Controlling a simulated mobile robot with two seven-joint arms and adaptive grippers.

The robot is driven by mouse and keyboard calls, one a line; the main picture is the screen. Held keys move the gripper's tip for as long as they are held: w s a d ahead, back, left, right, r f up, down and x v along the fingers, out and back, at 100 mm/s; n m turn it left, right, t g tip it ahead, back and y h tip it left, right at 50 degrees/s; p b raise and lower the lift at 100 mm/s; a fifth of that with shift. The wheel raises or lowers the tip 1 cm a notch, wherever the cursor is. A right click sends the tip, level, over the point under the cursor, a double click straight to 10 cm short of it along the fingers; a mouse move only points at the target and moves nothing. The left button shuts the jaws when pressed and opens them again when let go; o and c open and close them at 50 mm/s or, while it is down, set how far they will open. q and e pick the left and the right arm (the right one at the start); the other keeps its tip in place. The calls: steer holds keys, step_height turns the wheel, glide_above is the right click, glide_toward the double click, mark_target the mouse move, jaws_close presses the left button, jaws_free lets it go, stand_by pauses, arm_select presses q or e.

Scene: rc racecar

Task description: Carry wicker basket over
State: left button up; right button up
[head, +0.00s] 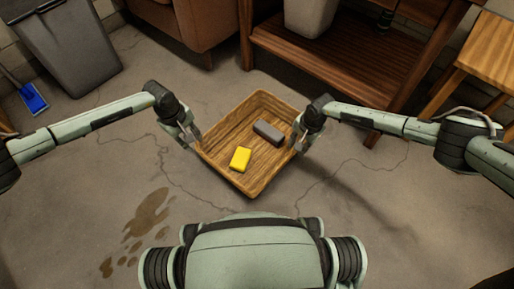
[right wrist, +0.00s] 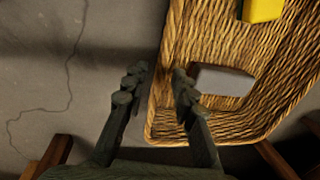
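The wicker basket (head: 228,177) is a rectangular tan tray in the middle of the head view. A yellow block (head: 240,159) and a dark grey block (head: 268,132) lie in it. My left gripper (head: 191,137) is at the basket's left rim, its fingers apart. My right gripper (head: 302,140) is at the right rim. In the right wrist view, the right gripper (right wrist: 160,82) has its fingers apart, one outside the basket wall (right wrist: 163,110) and one over the inside. A gap shows beside the outer finger. I cannot tell whether the basket touches the floor.
A wooden shelf unit (head: 330,62) stands behind the basket, with a pale bin (head: 310,17) on it. A brown armchair (head: 192,28), a grey bin (head: 70,45) and a blue dustpan (head: 33,98) are at left. A wooden stool (head: 490,50) is at right. Front floor is mostly clear.

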steer(key=r, duration=0.4)
steer(key=shift+s+d+r, duration=0.25)
steer(key=shift+r, duration=0.15)
